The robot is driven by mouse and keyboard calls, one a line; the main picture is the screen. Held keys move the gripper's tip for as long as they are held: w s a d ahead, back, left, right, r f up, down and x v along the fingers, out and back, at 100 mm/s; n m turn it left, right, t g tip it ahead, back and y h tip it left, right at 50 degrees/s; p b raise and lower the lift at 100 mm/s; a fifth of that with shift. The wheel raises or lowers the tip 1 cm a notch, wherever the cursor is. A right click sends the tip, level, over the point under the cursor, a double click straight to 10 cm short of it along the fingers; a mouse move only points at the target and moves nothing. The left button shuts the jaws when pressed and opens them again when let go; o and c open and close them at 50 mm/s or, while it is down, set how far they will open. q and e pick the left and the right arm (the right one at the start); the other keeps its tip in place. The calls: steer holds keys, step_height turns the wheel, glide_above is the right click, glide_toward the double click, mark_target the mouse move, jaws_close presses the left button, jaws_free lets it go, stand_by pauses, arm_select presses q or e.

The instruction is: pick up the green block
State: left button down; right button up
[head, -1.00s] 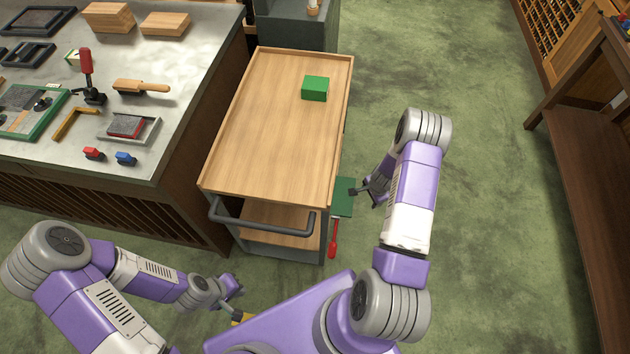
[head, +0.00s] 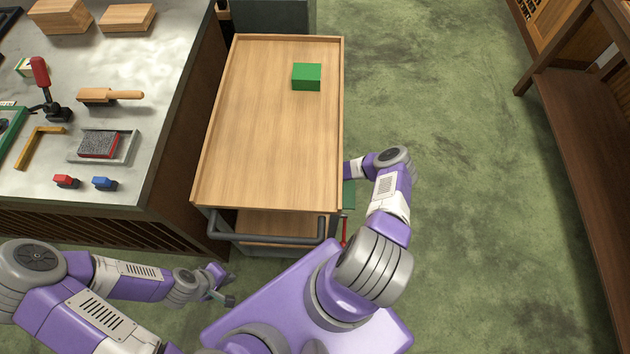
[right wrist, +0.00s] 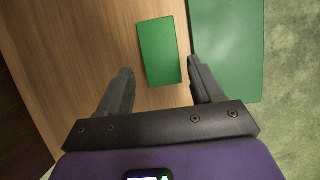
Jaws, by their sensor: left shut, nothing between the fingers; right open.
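A green block (head: 306,77) rests on the far part of the wooden cart's top (head: 270,140) in the head view. The right wrist view shows a green block (right wrist: 158,52) on a wooden surface, seemingly the cart's lower shelf, so it looks like a second one. My right gripper (right wrist: 160,66) is open, with its fingers on either side of this block in that view; contact cannot be told. In the head view my right arm reaches in at the cart's right side and the cart hides its gripper. My left gripper (head: 230,299) is shut and empty, low in front of the cart.
A green panel (right wrist: 228,45) lies right of the block in the right wrist view. The cart's handle (head: 270,238) faces me. A workbench (head: 150,75) with tools stands left, a brown table (head: 590,140) right. The green floor between is clear.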

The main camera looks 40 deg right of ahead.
steer(key=b+x, duration=0.3)
steer(key=x, duration=0.3)
steer(key=shift+s, duration=0.1)
steer(key=shift+d+f, duration=0.2)
steer(key=shift+f, duration=0.1)
steer(key=shift+r, duration=0.1)
steer(key=c, duration=0.8)
steer(key=shift+r, duration=0.15)
